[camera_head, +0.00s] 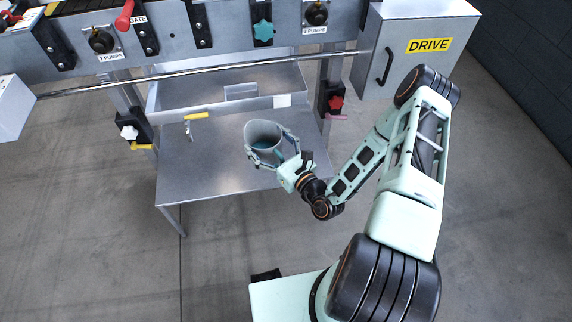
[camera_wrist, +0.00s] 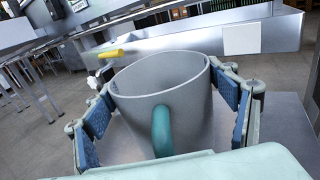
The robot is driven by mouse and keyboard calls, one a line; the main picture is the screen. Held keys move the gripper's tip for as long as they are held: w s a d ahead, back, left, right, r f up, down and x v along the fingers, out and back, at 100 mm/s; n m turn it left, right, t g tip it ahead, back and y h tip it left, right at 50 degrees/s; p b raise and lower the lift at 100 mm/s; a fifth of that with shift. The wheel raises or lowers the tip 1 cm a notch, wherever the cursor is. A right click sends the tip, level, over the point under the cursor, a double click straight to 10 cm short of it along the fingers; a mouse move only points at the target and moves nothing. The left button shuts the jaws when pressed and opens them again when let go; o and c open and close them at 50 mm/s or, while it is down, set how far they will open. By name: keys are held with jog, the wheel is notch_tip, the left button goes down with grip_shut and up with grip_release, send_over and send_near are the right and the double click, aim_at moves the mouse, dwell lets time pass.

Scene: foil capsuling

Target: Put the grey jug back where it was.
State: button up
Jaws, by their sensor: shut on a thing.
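The grey jug (camera_head: 262,134) is upright over the right part of the low metal table (camera_head: 185,175); I cannot tell whether its base touches the top. My gripper (camera_head: 268,150) is shut on it, with one finger on each side of its body. In the wrist view the jug (camera_wrist: 188,84) stands between the blue finger pads, with its teal handle (camera_wrist: 162,130) facing the camera. Its rim is open at the top, and its base is hidden.
A metal tray (camera_head: 190,92) stands behind the jug. A yellow-handled valve (camera_head: 195,116) is to its left. Above are the machine rail (camera_head: 190,72) and the DRIVE cabinet (camera_head: 410,60). The table's left front is clear.

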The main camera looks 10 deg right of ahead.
aim_at(269, 161)
jog(key=shift+m+t+h, duration=0.3)
jog(key=shift+m+h, duration=0.1)
jog(key=shift+h, duration=0.2)
jog(key=f, duration=0.1)
jog(key=s+a+f, duration=0.1)
jog(key=f, duration=0.2)
jog(key=shift+s+a+f, duration=0.2)
jog(key=shift+s+a, duration=0.1)
jog(key=shift+w+d+f, duration=0.15)
jog(key=shift+d+f, duration=0.05)
jog(key=shift+f, duration=0.05)
jog(key=w+d+f+b, duration=0.5)
jog(key=w+d+f, duration=0.4)
jog(key=f, duration=0.3)
jog(key=shift+w+d+f+b, duration=0.15)
jog(key=shift+d+f+b, duration=0.15)
jog(key=shift+b, duration=0.05)
jog(key=shift+f+b, duration=0.3)
jog(key=o, duration=1.9)
